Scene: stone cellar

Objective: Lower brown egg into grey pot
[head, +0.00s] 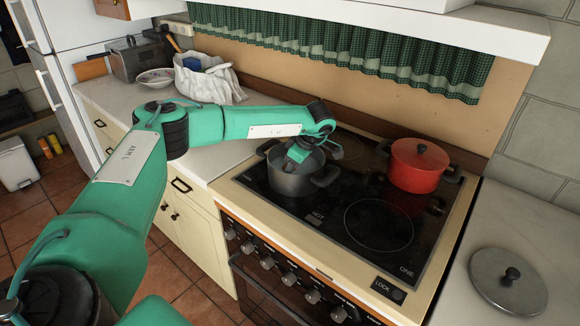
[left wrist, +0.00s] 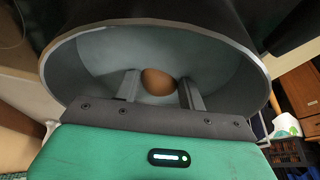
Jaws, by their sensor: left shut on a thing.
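The grey pot (head: 290,184) stands without a lid at the left back of the black stove top. My left gripper (head: 298,154) reaches down into the mouth of the pot in the head view. The brown egg (left wrist: 159,81) shows in the left wrist view between the two fingers of my left gripper (left wrist: 160,90), inside the pot's wide rim. The gripper is shut on the egg. The pot wall hides the egg in the head view. I cannot tell whether the egg touches the pot's bottom. My right gripper is not in view.
A red pot (head: 416,172) with its lid on stands at the right back of the stove. A grey lid (head: 508,281) lies on the counter at the right. A white cloth bag (head: 208,80) and a bowl (head: 156,77) sit on the left counter. The front right burner is clear.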

